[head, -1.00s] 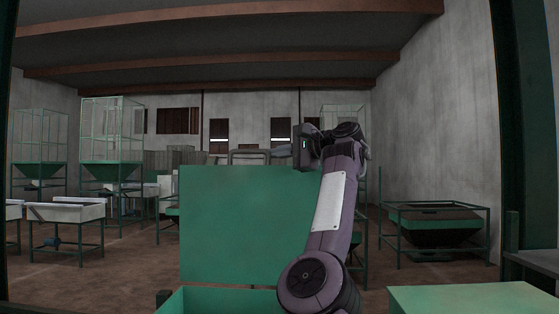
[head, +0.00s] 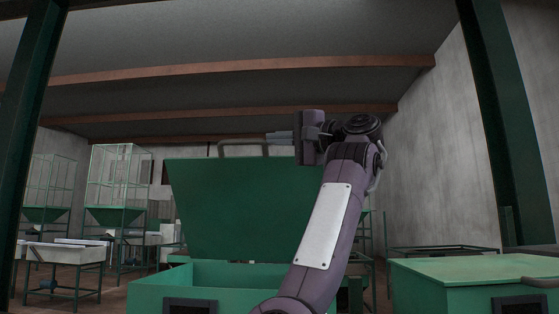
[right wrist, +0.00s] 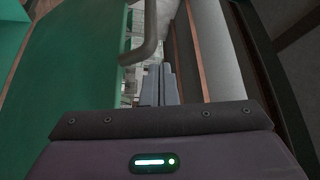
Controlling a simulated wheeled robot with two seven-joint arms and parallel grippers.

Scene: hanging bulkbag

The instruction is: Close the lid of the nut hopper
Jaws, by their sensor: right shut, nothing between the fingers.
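The green hopper lid (head: 240,205) stands raised above the open green hopper box (head: 150,296) in the head view. It leans a little towards me, and its grey bar handle (head: 243,145) is on the top edge. My right gripper (head: 280,136) is shut and empty, at the lid's top right, with its fingers pointing left at the handle. In the right wrist view the closed fingers (right wrist: 159,84) lie close to the handle (right wrist: 148,38), with the lid (right wrist: 75,95) on the left. I cannot tell whether they touch. My left gripper is out of view.
Another green hopper (head: 470,278) with its lid down stands at the right. Green posts (head: 500,110) frame both sides. White tables (head: 65,254) and cage-topped hoppers (head: 115,185) stand at the back left.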

